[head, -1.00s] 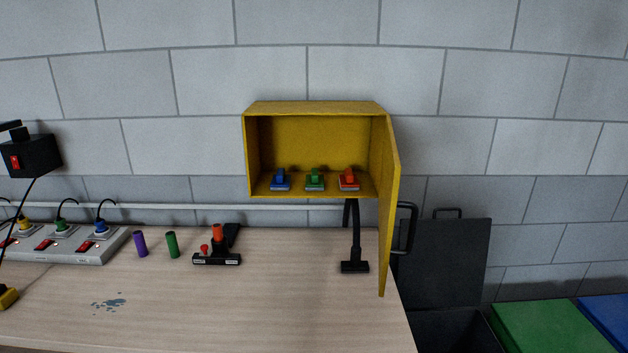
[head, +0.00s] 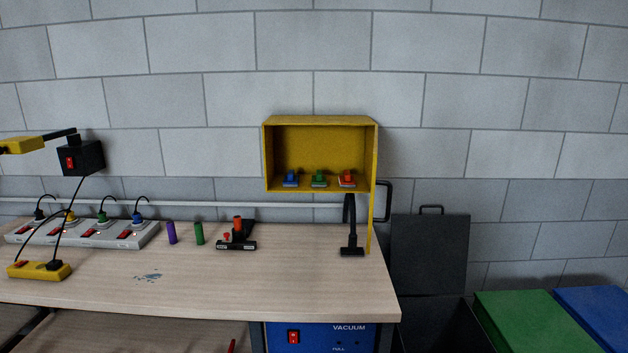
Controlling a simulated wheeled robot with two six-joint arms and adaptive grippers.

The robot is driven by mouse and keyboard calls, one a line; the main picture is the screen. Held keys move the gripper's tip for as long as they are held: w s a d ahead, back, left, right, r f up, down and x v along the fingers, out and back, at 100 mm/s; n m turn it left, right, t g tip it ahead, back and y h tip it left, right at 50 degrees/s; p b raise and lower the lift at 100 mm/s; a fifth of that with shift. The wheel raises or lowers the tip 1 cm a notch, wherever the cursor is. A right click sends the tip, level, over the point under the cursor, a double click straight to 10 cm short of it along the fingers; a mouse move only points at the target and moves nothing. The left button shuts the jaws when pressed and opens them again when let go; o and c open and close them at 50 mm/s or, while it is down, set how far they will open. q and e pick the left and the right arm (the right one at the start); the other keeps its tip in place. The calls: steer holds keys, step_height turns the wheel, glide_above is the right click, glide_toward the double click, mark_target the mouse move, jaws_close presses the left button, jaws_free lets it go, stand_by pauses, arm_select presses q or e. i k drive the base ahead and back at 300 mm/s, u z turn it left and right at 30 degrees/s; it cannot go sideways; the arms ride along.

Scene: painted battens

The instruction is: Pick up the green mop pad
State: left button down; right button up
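The green mop pad (head: 319,179) sits on the floor of an open yellow wall cabinet (head: 319,119), in the middle of three pads. A blue pad (head: 290,179) is to its left and a red pad (head: 347,179) to its right. The cabinet door (head: 372,217) stands open at the right side, seen almost edge-on. Neither of my grippers shows in the head view.
A black vacuum nozzle (head: 352,248) stands under the cabinet. Dark, green and blue bins are at right.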

mark_target(319, 181)
steer(key=u, duration=0.65)
steer(key=i, duration=0.75)
steer(key=u, duration=0.55)
